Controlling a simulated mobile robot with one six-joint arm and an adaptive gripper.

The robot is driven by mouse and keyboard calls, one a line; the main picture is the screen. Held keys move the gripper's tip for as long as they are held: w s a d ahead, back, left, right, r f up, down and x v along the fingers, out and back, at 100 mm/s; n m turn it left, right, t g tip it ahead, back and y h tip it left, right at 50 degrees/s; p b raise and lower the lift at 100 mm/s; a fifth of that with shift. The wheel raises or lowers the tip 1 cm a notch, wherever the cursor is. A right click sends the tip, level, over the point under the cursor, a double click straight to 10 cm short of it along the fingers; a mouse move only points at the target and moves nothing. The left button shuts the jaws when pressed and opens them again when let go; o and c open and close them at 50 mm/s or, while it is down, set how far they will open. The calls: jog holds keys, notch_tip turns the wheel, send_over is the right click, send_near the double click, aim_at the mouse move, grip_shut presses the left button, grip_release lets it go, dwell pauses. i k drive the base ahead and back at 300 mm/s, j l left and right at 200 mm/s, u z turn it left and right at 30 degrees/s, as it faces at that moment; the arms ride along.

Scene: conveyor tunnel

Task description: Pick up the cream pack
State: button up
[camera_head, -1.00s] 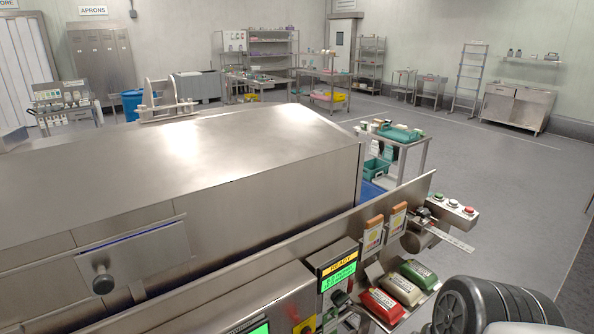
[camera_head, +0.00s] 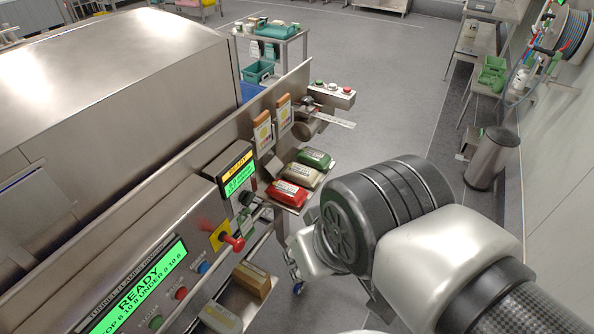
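The cream pack (camera_head: 302,175) lies on a small steel shelf on the side of the machine, between a red pack (camera_head: 288,194) and a green pack (camera_head: 314,158). It has a pale label on top and appears uncovered. A large part of my arm shows at the lower right, to the right of and nearer than the packs. My gripper's fingers cannot be made out in this view, and nothing is seen touching the cream pack.
The machine's panel (camera_head: 135,290) with a green READY screen is at lower left, with a red-handled switch (camera_head: 232,242) beside it. A tan block (camera_head: 252,280) and a greyish pack (camera_head: 220,318) sit on a lower shelf. A bin (camera_head: 490,158) stands right; open floor lies behind.

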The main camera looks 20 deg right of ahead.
aim_at(295, 172)
jog(key=i+l+z, duration=0.1)
jog(key=i+z, duration=0.2)
jog(key=i, duration=0.2)
jog(key=i+z, duration=0.3)
jog(key=i, duration=0.15)
